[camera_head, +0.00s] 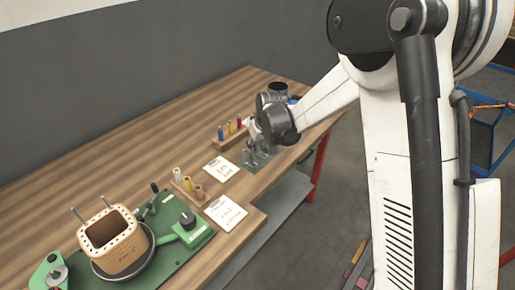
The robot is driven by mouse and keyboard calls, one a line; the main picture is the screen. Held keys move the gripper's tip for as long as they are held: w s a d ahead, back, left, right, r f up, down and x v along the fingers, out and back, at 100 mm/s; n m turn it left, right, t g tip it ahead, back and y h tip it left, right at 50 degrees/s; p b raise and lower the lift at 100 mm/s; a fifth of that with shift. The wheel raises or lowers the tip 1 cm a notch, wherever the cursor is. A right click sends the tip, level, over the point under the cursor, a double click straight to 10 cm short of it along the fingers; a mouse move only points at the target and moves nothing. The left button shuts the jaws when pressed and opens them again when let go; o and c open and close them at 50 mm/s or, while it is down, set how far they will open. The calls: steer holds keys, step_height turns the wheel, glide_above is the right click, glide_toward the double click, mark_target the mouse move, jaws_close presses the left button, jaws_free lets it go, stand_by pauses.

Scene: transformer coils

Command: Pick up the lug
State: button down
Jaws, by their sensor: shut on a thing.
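My gripper (254,137) is at the far part of the wooden bench, pointing down above a small green stand (261,160) with small grey metal pieces. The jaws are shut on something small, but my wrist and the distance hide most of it. I cannot make out the lug's shape clearly, nor whether it is clear of the stand.
A rack with coloured spools (231,133) stands behind the gripper. White cards (221,168) and tan spools (187,184) lie nearer. A wooden coil former (113,245) sits on a green winding machine (184,236) at the front. The bench's (150,140) left side is clear.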

mark_target(254, 153)
steer(key=shift+r, duration=0.55)
steer(key=r, duration=0.2)
steer(key=s+a+r, duration=0.1)
steer(key=shift+r, duration=0.35)
steer(key=s+a+r, duration=0.6)
steer(key=a, duration=0.2)
steer(key=shift+s+p, duration=0.3)
steer(key=shift+p, duration=0.05)
